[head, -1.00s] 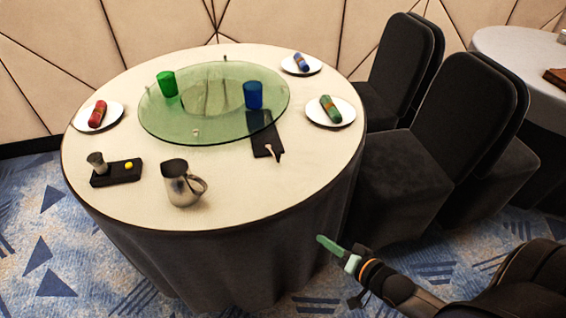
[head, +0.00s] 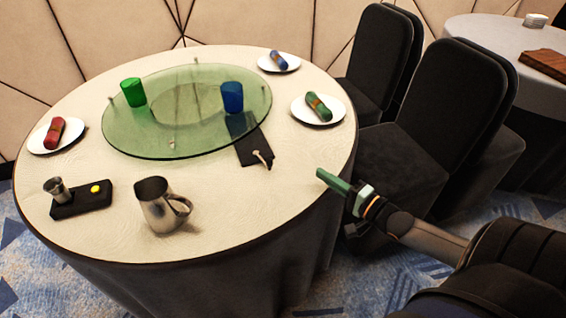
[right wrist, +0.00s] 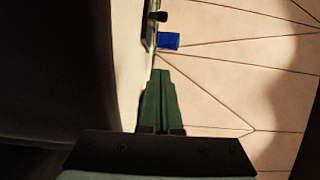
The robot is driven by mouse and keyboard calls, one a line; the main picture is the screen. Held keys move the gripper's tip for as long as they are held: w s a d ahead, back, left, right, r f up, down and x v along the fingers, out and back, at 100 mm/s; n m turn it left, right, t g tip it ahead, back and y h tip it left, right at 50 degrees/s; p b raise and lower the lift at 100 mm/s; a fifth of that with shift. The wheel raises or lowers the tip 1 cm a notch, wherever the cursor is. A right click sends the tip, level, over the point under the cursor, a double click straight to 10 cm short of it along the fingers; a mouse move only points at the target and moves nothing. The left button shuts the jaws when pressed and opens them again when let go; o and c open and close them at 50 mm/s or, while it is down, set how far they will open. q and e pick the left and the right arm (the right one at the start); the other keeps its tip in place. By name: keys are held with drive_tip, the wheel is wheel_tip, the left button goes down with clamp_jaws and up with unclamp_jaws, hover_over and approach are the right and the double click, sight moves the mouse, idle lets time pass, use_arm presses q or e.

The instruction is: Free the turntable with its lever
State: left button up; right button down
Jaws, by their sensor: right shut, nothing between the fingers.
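The turntable (head: 185,135) is a round green glass disc at the back of the round table. A dark plate (head: 250,145) reaches out from under its right front edge, with a small pale lever (head: 262,158) at its near end. A green cup (head: 133,92) and a blue cup (head: 232,97) stand on the glass. My left gripper is not in view.
A metal jug (head: 158,205) stands at the front of the table (head: 100,228). A black tray (head: 82,200) holds a metal cup and a yellow piece. Plates with rolled napkins sit around the rim. Black chairs (head: 455,100) stand on the right.

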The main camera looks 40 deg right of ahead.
drive_tip(key=w, duration=0.3)
drive_tip(key=w+a+b, duration=0.1)
drive_tip(key=w, duration=0.2)
drive_tip(key=w+b, duration=0.1)
drive_tip(key=w, duration=0.3)
drive_tip(key=shift+a+f, duration=0.1)
drive_tip(key=shift+a, duration=0.3)
drive_tip(key=a, duration=0.2)
drive_tip(key=shift+a, duration=1)
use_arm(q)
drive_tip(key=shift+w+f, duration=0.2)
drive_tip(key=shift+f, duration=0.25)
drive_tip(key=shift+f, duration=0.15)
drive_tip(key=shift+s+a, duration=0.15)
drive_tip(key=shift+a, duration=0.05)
use_arm(e)
drive_tip(key=shift+h, duration=0.3)
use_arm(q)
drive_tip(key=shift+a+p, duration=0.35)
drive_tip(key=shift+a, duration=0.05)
use_arm(e)
drive_tip(key=shift+a+m+h, duration=0.25)
drive_tip(key=shift+m+h, duration=0.05)
